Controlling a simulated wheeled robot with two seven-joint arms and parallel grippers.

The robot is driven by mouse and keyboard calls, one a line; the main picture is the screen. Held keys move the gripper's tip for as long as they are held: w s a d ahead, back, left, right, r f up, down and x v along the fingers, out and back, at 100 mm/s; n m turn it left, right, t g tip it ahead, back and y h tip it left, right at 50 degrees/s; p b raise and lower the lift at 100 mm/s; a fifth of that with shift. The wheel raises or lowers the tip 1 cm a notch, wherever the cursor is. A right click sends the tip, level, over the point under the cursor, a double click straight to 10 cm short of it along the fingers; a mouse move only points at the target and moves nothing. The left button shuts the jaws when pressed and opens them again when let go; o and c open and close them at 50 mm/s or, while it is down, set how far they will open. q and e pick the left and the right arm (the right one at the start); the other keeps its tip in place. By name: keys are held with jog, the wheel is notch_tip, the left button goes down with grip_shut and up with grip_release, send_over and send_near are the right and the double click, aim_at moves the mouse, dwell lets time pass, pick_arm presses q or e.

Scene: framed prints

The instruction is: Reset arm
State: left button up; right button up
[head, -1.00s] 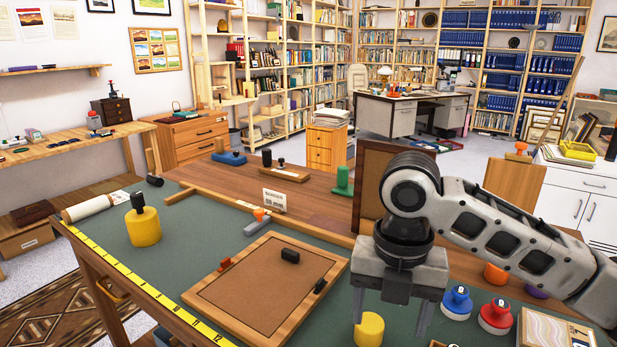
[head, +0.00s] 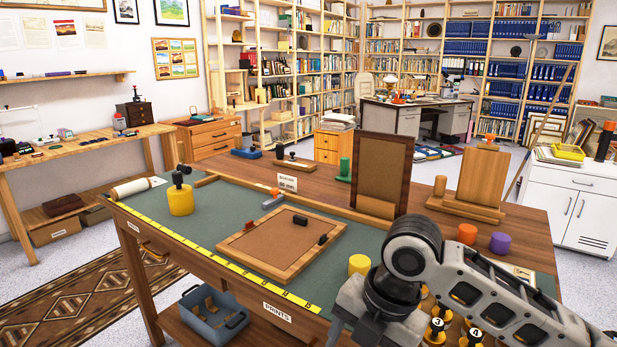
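My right arm (head: 480,295) comes in from the lower right. Its gripper (head: 345,318) is low over the front edge of the worktable, near the bottom of the head view. The fingertips are hard to make out, so I cannot tell whether it is open. Nothing is visibly held. My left arm and gripper are not in view. The worktable (head: 232,222) has a green mat, and a wooden frame with a brown panel (head: 280,240) lies flat on it.
A yellow cylinder (head: 359,265) stands close behind the gripper. Numbered yellow-and-black stamps (head: 470,338) are partly hidden by my arm. An upright framed board (head: 383,170) stands behind it. A blue bin (head: 212,312) sits under the table. The mat's left part is mostly clear.

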jog(key=s+a+f+m+t+y, duration=0.2)
jog(key=a+f+m+t+y, duration=0.3)
jog(key=f+m, duration=0.7)
jog(key=s+d+f+m+t+h, duration=0.4)
jog(key=s+d+f+m, duration=0.5)
jog(key=m, duration=0.5)
jog(key=s+d, duration=0.2)
jog(key=d, duration=0.1)
jog(key=shift+m+t+h, duration=0.3)
jog(key=shift+t, duration=0.1)
